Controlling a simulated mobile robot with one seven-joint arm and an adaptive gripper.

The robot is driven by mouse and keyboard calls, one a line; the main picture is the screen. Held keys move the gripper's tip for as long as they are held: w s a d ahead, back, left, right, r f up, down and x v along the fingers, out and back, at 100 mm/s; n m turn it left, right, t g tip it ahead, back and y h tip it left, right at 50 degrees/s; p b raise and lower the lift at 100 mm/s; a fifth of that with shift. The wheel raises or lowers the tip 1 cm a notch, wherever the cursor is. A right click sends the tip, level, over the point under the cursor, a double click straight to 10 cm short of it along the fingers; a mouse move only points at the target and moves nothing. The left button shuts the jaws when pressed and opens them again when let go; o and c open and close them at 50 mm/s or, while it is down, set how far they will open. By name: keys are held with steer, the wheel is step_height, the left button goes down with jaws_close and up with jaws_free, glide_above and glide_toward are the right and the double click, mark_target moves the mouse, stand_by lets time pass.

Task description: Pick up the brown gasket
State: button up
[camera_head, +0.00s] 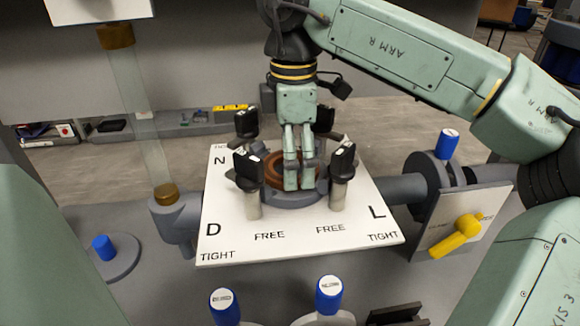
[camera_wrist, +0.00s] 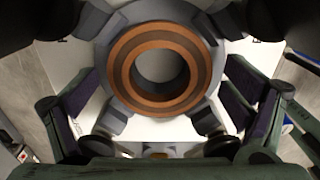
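The brown gasket (camera_head: 273,171) is a flat ring lying in a round grey seat (camera_head: 290,199) in the middle of the white plate. In the wrist view the gasket (camera_wrist: 160,36) shows almost whole, with its round hole facing me. My gripper (camera_head: 298,182) points down over the gasket, and its fingers hide part of it in the head view. In the wrist view my gripper (camera_wrist: 158,105) has its fingers wide apart, one to each side of the ring, with a gap between them and the gasket. The gripper is open and empty.
Several black-knobbed clamps, such as the front left (camera_head: 248,170) and front right (camera_head: 342,172), stand close around the seat. The white plate (camera_head: 300,248) is marked TIGHT and FREE. A yellow lever (camera_head: 455,238) is at the right, a clear tube (camera_head: 142,120) at the left.

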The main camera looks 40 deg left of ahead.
steer(key=c, duration=0.9)
steer(key=shift+r, duration=0.1)
steer(key=shift+c, duration=0.2)
